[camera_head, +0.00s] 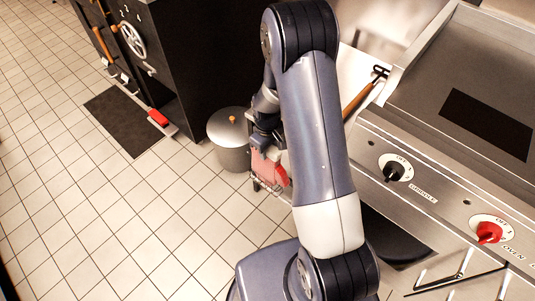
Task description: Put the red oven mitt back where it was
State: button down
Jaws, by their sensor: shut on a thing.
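My gripper (265,149) is at the far end of my arm, left of the picture's middle, and mostly covered by the arm. It is shut on the red oven mitt (268,172), which hangs below it. The mitt shows a pale red face and a brighter red edge on its right. It is just right of a lidded steel pot and above a small wire rack or cart (259,185). I cannot tell whether it touches them.
The grey pot (232,155) has an orange knob. A black oven (190,60) with a handwheel stands at the back, with a dark mat (122,120) and a small red object (157,117) in front. A griddle counter (420,180) fills the right. Tiled floor is clear at left.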

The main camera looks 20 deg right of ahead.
jog(key=shift+f, duration=0.95)
jog(key=shift+f, duration=0.2)
jog(key=c, duration=1)
grip_release()
notch_tip(320, 180, up, 11)
jog(key=shift+a+f+p, duration=0.1)
jog(key=shift+a+p, duration=0.05)
jog(key=shift+p, duration=0.4)
